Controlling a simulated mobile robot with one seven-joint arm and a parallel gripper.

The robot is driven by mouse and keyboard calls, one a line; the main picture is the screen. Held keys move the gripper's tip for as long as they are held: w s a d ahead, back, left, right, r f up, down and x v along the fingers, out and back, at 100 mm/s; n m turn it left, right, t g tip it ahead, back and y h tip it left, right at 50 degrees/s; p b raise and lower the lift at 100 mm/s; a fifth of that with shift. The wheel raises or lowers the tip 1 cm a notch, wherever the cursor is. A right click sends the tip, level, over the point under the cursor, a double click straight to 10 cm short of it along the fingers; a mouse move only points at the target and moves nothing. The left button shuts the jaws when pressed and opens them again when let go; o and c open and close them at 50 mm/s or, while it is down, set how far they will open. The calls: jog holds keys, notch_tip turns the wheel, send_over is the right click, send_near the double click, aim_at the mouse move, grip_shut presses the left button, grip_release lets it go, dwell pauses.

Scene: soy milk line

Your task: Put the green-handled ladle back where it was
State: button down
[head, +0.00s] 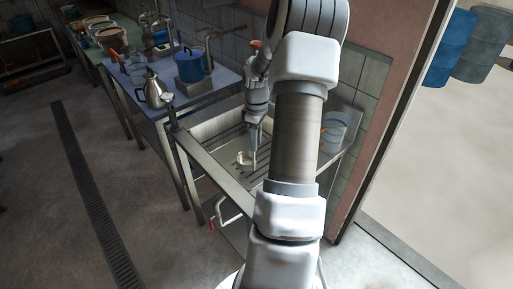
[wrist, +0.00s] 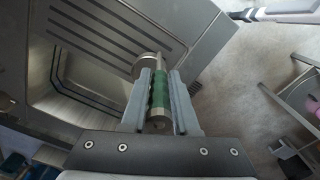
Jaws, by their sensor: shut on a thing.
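My gripper (wrist: 163,80) is shut on the green-handled ladle. In the wrist view the green handle (wrist: 159,92) lies between the two fingers, and the metal bowl end (wrist: 150,63) shows beyond the fingertips. In the head view my gripper (head: 253,122) points down over the steel sink unit (head: 216,124), with the pale metal end of the ladle (head: 246,159) below it, over the ribbed drainboard. I cannot tell whether the ladle touches the drainboard. My arm hides part of the sink unit.
A metal kettle (head: 153,93) and a blue pot (head: 190,67) stand on the table left of the sink. A clear container (head: 333,131) stands right of my arm. Blue (head: 450,45) and grey drums are at top right. The floor at left is open.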

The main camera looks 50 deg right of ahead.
jog(key=shift+f, duration=1.7)
jog(key=shift+f, duration=0.15)
jog(key=c, duration=0.7)
grip_release()
notch_tip(320, 180, up, 12)
jog(key=shift+s+r, duration=0.1)
jog(key=shift+r, duration=0.15)
